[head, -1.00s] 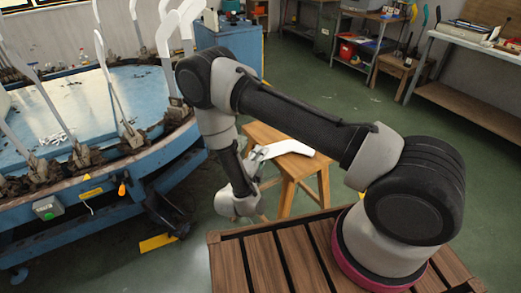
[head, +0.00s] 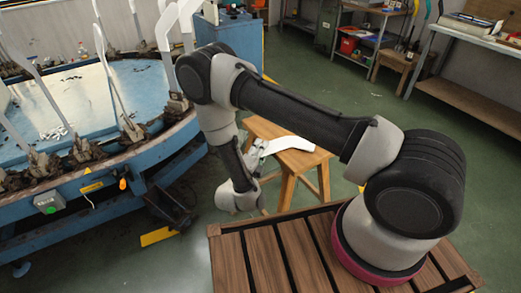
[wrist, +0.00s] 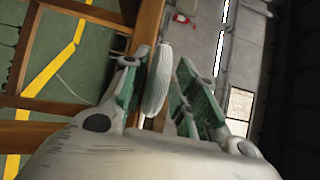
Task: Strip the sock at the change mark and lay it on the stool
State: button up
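The white sock (head: 292,143) lies across the top of the wooden stool (head: 262,128) in the head view. One end is at my gripper (head: 262,149). In the wrist view, the sock's ribbed end (wrist: 157,80) stands edge-on between the two green-padded fingers of my gripper (wrist: 162,82). It is close to the left finger, and a gap shows beside the right finger. The fingers are spread. Whether the left pad touches the sock is hard to tell. No change mark can be made out.
The blue boarding machine (head: 75,100) with several upright white boards stands at left. A slatted wooden top (head: 290,255) is in front, under my arm. A workbench (head: 470,50) and shelves (head: 365,40) stand at the back right. Green floor between is clear.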

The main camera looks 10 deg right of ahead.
dwell(0.3)
jog(key=v, duration=0.7)
jog(key=shift+s, duration=0.2)
jog(key=shift+a, duration=0.1)
